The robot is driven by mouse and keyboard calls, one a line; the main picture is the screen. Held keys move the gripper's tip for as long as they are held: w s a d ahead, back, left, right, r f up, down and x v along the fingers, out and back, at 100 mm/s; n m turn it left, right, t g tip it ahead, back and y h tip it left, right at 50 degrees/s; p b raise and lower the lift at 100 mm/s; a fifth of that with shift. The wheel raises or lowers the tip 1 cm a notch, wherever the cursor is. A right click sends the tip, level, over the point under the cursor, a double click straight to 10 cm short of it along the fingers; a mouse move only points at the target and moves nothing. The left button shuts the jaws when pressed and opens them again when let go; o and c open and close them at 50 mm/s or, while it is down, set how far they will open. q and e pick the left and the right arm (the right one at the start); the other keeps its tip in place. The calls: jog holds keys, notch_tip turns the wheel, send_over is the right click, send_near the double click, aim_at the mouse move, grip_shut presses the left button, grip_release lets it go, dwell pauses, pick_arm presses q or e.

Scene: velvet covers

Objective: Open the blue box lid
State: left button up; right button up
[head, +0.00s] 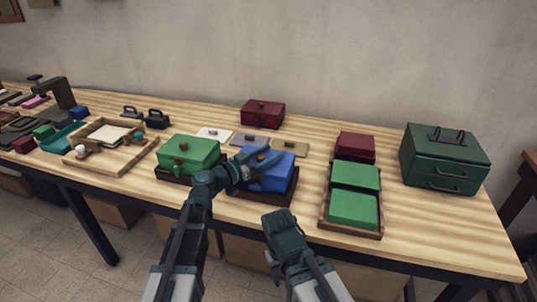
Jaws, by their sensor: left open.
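The blue box (272,181) sits on a dark wooden base in the middle of the table. Its lid looks closed, with no gap that I can see. My left gripper (258,162) reaches in from the left over the top of the blue box and is open. It covers the left part of the lid and any handle there. I cannot tell whether its fingers touch the lid. My right arm is in front of the table's near edge, and its fingers cannot be made out.
A green box (188,153) stands close on the left. A wooden tray (325,222) with green boxes is to the right. A dark green chest (443,158) stands at the far right. A dark red box (262,113) and small flat pieces lie behind. Bare table shows right of the tray.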

pick_arm(q)
jog(key=shift+c, duration=0.2)
grip_shut()
dwell(1.3)
